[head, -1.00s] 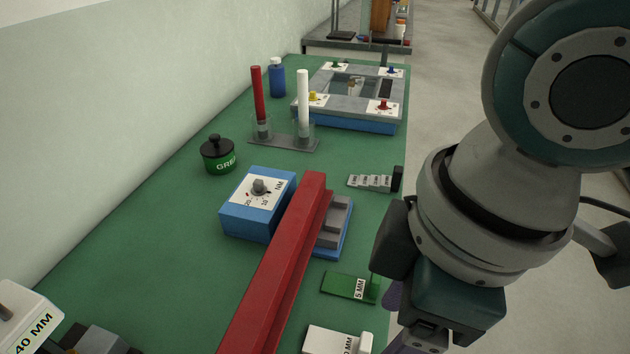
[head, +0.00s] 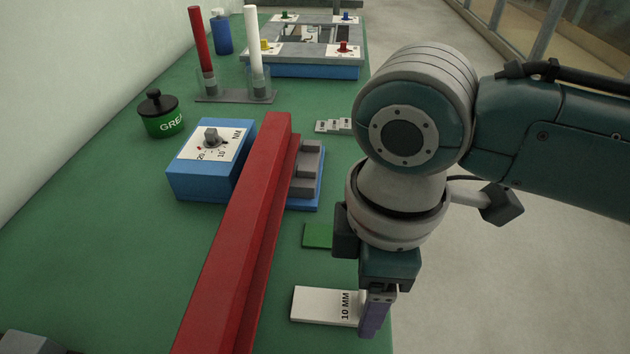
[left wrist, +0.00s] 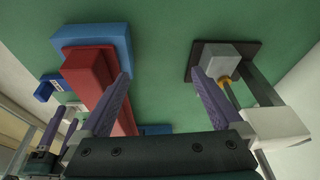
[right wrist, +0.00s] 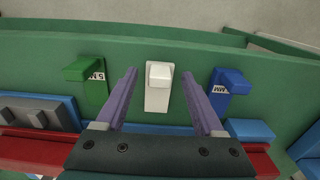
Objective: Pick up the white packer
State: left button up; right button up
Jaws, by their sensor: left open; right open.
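The white packer (head: 322,305), a flat plate marked 10 MM, lies on the green table near its right edge. In the right wrist view the white packer (right wrist: 157,90) shows a raised block at its far end and lies between my open fingers. My right gripper (head: 374,322) is over its right end and hides part of it. My right gripper (right wrist: 158,98) is open and empty in the right wrist view; I cannot tell if a finger touches the packer. My left gripper (left wrist: 160,85) is open, with nothing between its fingers.
A long red beam (head: 240,235) runs beside the packer on the left. A green packer (head: 317,235) lies just beyond it, and a blue packer (right wrist: 229,88) shows on its other side. A blue dial box (head: 205,165) stands left of the beam. Floor lies past the table's right edge.

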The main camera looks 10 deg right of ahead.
jog(key=shift+f, duration=0.65)
grip_shut()
